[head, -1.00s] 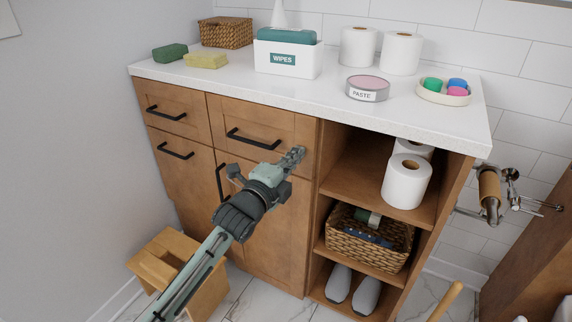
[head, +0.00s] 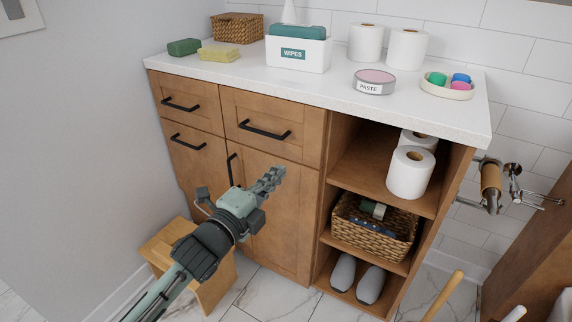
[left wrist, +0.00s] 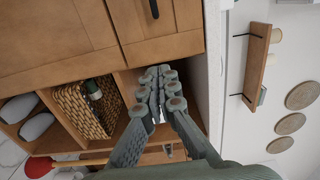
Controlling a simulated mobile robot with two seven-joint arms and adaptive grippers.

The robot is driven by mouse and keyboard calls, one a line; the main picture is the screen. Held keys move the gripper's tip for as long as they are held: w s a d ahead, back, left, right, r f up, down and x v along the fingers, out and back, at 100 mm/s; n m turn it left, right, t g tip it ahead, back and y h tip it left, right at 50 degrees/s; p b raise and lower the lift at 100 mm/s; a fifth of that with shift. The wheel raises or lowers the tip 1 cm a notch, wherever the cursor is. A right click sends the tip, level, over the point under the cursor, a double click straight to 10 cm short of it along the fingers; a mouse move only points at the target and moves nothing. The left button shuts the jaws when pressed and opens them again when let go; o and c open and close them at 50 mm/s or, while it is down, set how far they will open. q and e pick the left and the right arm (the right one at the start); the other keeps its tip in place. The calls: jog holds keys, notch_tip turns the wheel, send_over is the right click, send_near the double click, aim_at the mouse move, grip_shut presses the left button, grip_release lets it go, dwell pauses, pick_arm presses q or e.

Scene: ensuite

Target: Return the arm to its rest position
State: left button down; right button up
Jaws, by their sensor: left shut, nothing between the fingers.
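My left arm comes in from the lower left in the head view. My left gripper (head: 270,180) is shut and empty, in front of the wooden cabinet (head: 280,215). It is below the right drawer and beside a vertical black handle. In the left wrist view the two fingers (left wrist: 160,92) lie together with nothing between them, and the cabinet's shelves and drawers show behind. My right gripper is not in view.
A wooden stool (head: 218,280) stands under my left arm. The white countertop (head: 330,90) carries a wipes box (head: 298,52), a paste tin (head: 374,82) and sponges. Open shelves hold toilet rolls (head: 410,173), a wicker basket (head: 372,232) and slippers. A roll holder (head: 491,185) juts out at right.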

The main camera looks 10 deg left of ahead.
pick_arm(q)
jog(key=s+a+f+n+g+y, duration=0.2)
jog(key=s+a+f+n, duration=0.15)
jog(key=f, duration=0.45)
jog(key=s+a+f+n+g+y, duration=0.25)
jog(key=f+n, duration=0.25)
jog(key=f, duration=0.3)
jog(key=s+a+f+n+g+y, duration=0.2)
jog(key=s+a+f+n+g, duration=0.15)
jog(key=f, duration=0.35)
jog(key=s+a+f+n+g, duration=0.2)
jog(key=s+f+n+g, duration=0.1)
jog(key=s+f, duration=0.4)
jog(key=s+a+f+n+g, duration=0.3)
jog(key=s+f+n, duration=0.2)
jog(key=s, duration=0.6)
notch_tip(320, 180, down, 2)
jog(key=shift+a+f+y, duration=0.15)
jog(key=shift+a+y, duration=0.15)
jog(key=shift+y, duration=0.15)
